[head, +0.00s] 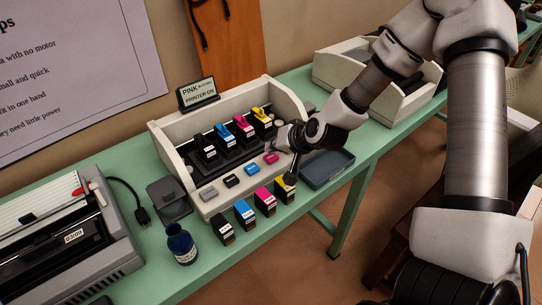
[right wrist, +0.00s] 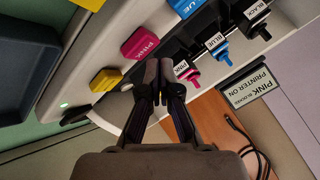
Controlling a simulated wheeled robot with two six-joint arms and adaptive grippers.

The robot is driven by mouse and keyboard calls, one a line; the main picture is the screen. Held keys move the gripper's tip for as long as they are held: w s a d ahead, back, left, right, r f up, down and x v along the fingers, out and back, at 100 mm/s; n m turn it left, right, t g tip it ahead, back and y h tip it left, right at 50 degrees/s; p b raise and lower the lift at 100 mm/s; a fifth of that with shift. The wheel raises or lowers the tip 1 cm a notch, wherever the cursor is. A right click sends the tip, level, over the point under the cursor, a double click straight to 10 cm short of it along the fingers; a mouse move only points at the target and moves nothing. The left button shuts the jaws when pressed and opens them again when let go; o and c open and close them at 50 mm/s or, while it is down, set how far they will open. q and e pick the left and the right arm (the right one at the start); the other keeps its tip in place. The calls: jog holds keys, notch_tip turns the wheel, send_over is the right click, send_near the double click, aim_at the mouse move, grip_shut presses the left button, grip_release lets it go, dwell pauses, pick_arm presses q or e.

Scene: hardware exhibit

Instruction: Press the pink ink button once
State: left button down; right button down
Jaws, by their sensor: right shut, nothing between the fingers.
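The pink button (head: 271,158) sits on the printer's front ledge, right of the blue button (head: 252,169). In the right wrist view the pink button (right wrist: 140,40) carries the label PINK, with the yellow button (right wrist: 105,80) beside it. My right gripper (head: 290,180) is shut and empty, pointing down just right of the pink button in the head view; it hides the ledge's right end. In the wrist view its fingertips (right wrist: 162,63) show beside the pink button, apart from it in the picture; their height above the ledge is unclear. My left gripper is out of view.
The printer (head: 172,155) holds several ink cartridges behind the buttons. A sign (head: 198,92) on it reads PINK and PRINTER ON. Loose cartridges (head: 245,214) and an ink bottle (head: 180,244) stand in front. A dark tray (head: 328,168) lies to the right.

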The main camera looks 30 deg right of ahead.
aim_at(273, 158)
jog(key=shift+f, duration=0.4)
jog(key=shift+f+b, duration=0.5)
jog(key=shift+b, duration=0.15)
dwell(0.4)
jog(key=shift+r+p, duration=0.9)
jog(key=shift+r, duration=0.1)
notch_tip(273, 158, up, 5)
jog(key=p, duration=0.5)
jog(key=shift+f, duration=0.1)
dwell(0.5)
